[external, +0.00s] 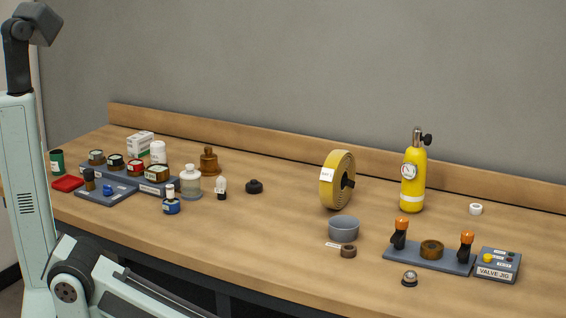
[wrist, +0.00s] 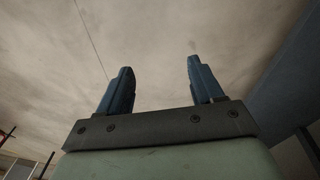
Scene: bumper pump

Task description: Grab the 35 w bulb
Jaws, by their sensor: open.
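A small clear bulb with a dark base (external: 221,187) stands upright on the bench, left of centre in the external view. A small domed, glassy piece on a dark base (external: 409,279) sits near the front edge at the right; it may be another bulb. No wattage marking is legible on either. My gripper (wrist: 160,66) is open and empty in the wrist view, its two blue fingers apart against a pale, blurred surface. No bulb shows in the wrist view. The fingers are not clearly seen in the external view, so my gripper is away from both pieces.
Left of the bulb are a glass bottle (external: 190,182), a blue jar (external: 171,206) and a rack of jars (external: 125,178). A black knob (external: 254,187) lies to its right.

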